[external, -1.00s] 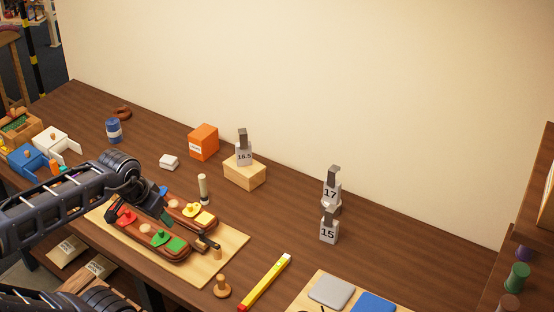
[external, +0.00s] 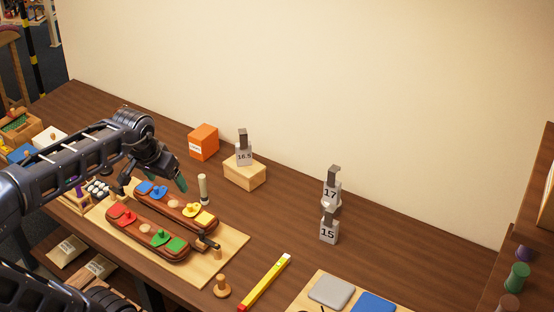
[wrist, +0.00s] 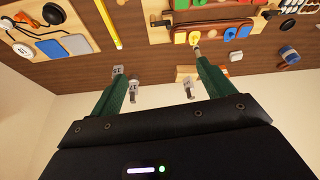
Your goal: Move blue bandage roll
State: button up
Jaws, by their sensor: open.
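The blue bandage roll (wrist: 289,54), blue with a white band, shows at the right of the wrist view, standing on the table. In the external view my arm hides it now. My gripper (external: 181,184) is above the far side of the wooden board with the coloured pieces, near the cream post. In the wrist view its two green fingers (wrist: 163,66) are spread apart with nothing between them. The roll lies well outside the fingers, to the right in that view.
The board (external: 230,243) carries two brown saddle-shaped holders with coloured pieces. A cream post (external: 203,190), orange box (external: 203,142), wooden block with a 16.5 weight (external: 245,171) and weights marked 17 and 15 (external: 329,229) stand farther back.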

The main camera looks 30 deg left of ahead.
jog(key=w+a+r+n, duration=0.1)
jog(key=w+a+r, duration=0.2)
jog(key=w, duration=0.3)
jog(key=w+a+r+n, duration=0.1)
jog(key=w+a+r, duration=0.2)
jog(key=w, duration=0.3)
jog(key=w+a+n+g, duration=0.2)
jog(key=w+a+n, duration=0.4)
jog(key=w+a, duration=1.95)
jog(key=w+a+f+n, duration=0.1)
jog(key=w+a+f, duration=0.25)
jog(key=a, duration=0.35)
jog(key=w+a+f+n+g, duration=0.1)
jog(key=w+a+f, duration=0.1)
jog(key=a+f, duration=0.45)
jog(key=w+a+f+n, duration=0.2)
jog(key=a, duration=0.6)
jog(key=s+a+f+n, duration=0.1)
jog(key=a+f, duration=0.5)
jog(key=s+a+f+n, duration=0.1)
jog(key=s+a+f, duration=0.1)
jog(key=a+f, duration=0.5)
jog(key=s+a+f+n+g, duration=0.1)
jog(key=s+a+f, duration=0.1)
jog(key=a+f, duration=0.4)
jog(key=shift+a+f, duration=0.35)
jog(key=shift+f, duration=0.2)
